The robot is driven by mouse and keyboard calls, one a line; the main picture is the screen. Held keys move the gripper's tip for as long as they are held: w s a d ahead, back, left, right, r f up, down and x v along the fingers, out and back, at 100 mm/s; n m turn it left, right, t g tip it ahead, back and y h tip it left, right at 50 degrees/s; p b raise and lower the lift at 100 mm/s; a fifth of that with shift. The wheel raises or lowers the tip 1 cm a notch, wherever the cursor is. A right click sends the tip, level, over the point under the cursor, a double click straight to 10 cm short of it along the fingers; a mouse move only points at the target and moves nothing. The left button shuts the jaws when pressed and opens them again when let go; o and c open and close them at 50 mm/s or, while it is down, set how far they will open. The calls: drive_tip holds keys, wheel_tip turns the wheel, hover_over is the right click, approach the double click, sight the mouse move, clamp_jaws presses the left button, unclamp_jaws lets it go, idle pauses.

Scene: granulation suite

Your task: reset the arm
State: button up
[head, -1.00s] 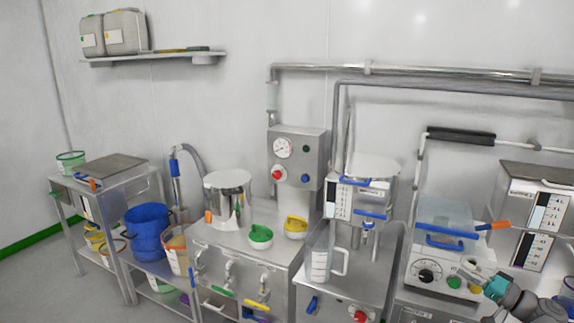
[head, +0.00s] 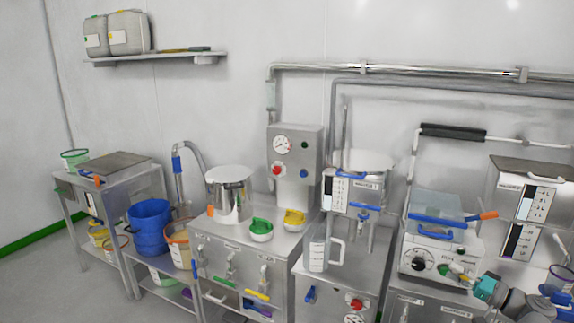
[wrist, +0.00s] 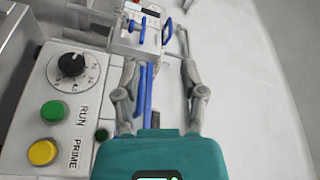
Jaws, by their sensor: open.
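My gripper (wrist: 160,85) shows in the wrist view with its two fingers spread apart and nothing between them. A blue bar shows beyond and between the fingers; I cannot tell its exact distance. In the head view my gripper (head: 455,272) is at the lower right, in front of the white control box (head: 414,262) with a black dial. In the wrist view that box lies left of the fingers, with its dial (wrist: 70,65), green button (wrist: 52,111) and yellow button (wrist: 42,152).
A clear-lidded unit with blue handles (head: 437,219) sits on the control box. A steel pot (head: 230,195), green scoop (head: 261,230) and yellow scoop (head: 293,220) stand farther left. Pipes run along the wall.

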drive_tip(key=w+a+f+n+g+h, duration=0.1)
drive_tip(key=w+a+f+g+h, duration=0.1)
drive_tip(key=a+f+g, duration=0.75)
drive_tip(key=s+a+f+n+g+h, duration=0.1)
drive_tip(key=s+a+f+g+h, duration=0.15)
drive_tip(key=a+f+h, duration=0.45)
drive_tip(key=s+a+f+n+g+h, duration=0.15)
drive_tip(key=s+a+f+h, duration=0.3)
drive_tip(key=a, duration=0.45)
wheel_tip(320, 180, up, 13)
drive_tip(key=p, duration=1.2)
drive_tip(key=shift+a, duration=0.1)
